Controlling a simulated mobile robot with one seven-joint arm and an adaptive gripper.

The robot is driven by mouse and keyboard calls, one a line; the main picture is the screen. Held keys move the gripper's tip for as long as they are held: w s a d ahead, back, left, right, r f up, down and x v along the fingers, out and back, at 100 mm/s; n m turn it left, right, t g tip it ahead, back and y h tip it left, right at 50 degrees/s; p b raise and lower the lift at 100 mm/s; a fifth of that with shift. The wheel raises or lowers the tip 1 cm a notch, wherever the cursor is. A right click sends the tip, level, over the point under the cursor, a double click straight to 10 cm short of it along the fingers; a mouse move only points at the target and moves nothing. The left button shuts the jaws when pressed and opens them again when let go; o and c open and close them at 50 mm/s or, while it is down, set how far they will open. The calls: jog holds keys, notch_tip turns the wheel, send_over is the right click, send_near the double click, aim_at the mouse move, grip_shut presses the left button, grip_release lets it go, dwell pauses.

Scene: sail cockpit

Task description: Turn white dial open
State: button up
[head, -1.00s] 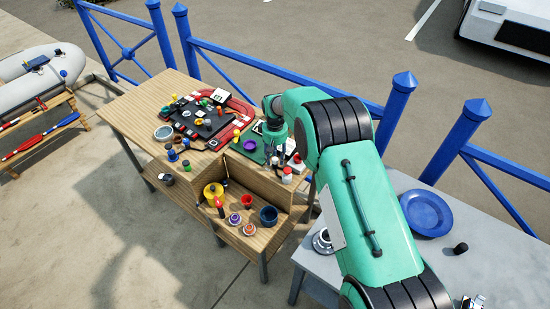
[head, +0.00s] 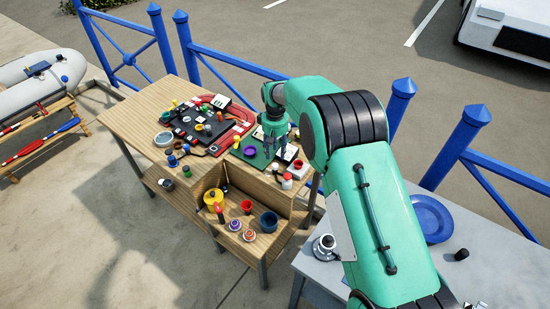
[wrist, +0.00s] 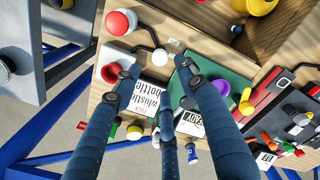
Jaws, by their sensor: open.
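I cannot single out the white dial with certainty. A small white round piece (wrist: 156,134) sits at the lower edge of the white panel lettered "whistle bottle" (wrist: 152,92) in the wrist view, partly hidden by my fingers. My gripper (wrist: 162,84) is open and empty, its fingers spread over this panel and the edge of the green board (wrist: 215,82). In the head view my gripper (head: 276,138) points down above the right end of the wooden workbench (head: 145,128), over the green board. Whether any finger touches something is unclear.
A red knob on a white base (wrist: 121,22) and a purple cup (wrist: 220,88) are close to the fingers. A dark tray (head: 203,127) crowded with small parts lies left of the arm. A lower shelf holds several pots. A grey table (head: 465,268) stands at right.

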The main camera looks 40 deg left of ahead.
jog(key=shift+r, duration=2)
